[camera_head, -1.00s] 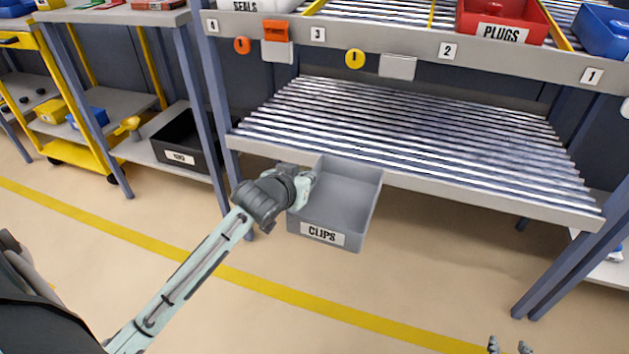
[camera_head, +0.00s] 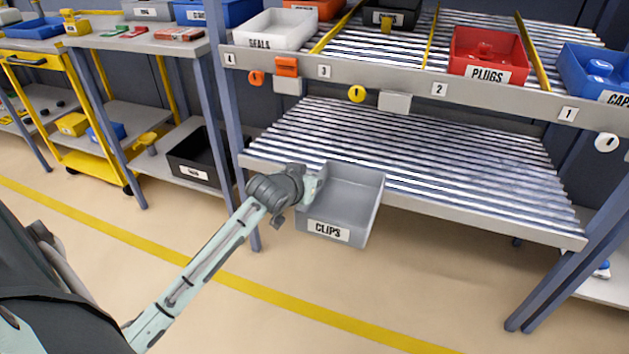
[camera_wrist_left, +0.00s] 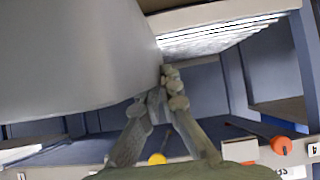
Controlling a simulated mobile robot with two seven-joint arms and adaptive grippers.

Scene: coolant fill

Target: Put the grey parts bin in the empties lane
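The grey parts bin (camera_head: 338,230), labelled CLIPS, hangs upright and empty in front of the lower roller shelf. My left gripper (camera_head: 314,185) is at the bin's left wall and looks shut on it. In the left wrist view the fingers (camera_wrist_left: 166,88) meet at the edge of the bin (camera_wrist_left: 75,50), which fills the upper left. The lower roller lane (camera_head: 420,150) is bare and slopes behind the bin; no label names it as the empties lane. The bin's back rim overlaps the lane's front rail (camera_head: 460,208) in the picture. My right gripper is out of view.
The upper shelf holds a white SEALS bin (camera_head: 275,30), a red PLUGS bin (camera_head: 487,56) and a blue bin (camera_head: 596,74). Rack posts (camera_head: 560,280) stand at the right and left. A black bin (camera_head: 190,160) sits on the left bench's lower shelf.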

